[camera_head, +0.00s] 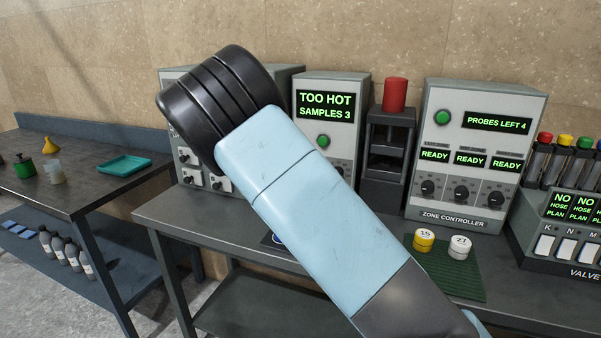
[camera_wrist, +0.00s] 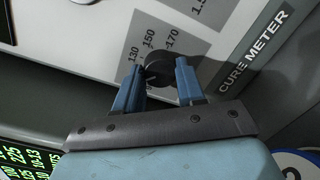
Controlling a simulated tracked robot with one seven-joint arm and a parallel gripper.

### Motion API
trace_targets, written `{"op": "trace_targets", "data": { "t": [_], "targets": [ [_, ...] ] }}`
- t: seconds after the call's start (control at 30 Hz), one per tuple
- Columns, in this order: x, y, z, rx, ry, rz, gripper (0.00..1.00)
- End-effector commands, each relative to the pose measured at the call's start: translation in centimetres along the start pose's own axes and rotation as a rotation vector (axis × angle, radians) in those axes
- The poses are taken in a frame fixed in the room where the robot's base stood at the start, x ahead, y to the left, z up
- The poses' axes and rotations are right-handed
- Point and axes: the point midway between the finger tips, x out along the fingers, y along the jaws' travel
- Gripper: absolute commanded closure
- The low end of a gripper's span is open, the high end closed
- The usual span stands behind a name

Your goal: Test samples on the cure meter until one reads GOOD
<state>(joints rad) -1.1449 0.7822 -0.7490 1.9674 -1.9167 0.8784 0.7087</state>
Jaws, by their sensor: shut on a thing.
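The cure meter (camera_head: 331,83) stands at the back of the bench, and its green display reads TOO HOT, SAMPLES 3. A green button (camera_head: 323,141) sits below the display. In the wrist view my gripper (camera_wrist: 158,80) is shut on a dark dial knob (camera_wrist: 156,66) on the cure meter's face (camera_wrist: 95,35), with marks 130, 150 and 170 around it. My arm hides the gripper and knob in the head view. A yellow sample marked 15 (camera_head: 424,240) and a white sample marked 21 (camera_head: 460,247) sit on a green mat (camera_head: 460,278).
A zone controller (camera_head: 450,219) with three READY displays stands to the right, PROBES LEFT 4 on its screen. A dark press-like stand with a red top (camera_head: 395,95) is between it and the meter. A valve unit (camera_head: 562,258) is far right. A teal tray (camera_head: 124,165) lies on the left bench.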

Motion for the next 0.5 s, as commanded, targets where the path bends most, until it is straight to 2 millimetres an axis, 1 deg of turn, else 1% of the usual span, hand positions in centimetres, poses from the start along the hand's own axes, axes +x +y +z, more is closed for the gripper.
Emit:
{"op": "trace_targets", "data": {
  "t": [0.27, 0.3, 0.5],
  "targets": [
    [-0.01, -0.13, 0.02, 0.003, 0.000, -0.002, 0.92],
    [-0.01, -0.14, 0.02, 0.003, 0.000, -0.002, 0.59],
    [0.00, -0.11, 0.03, 0.003, 0.000, -0.002, 0.40]
  ]
}}
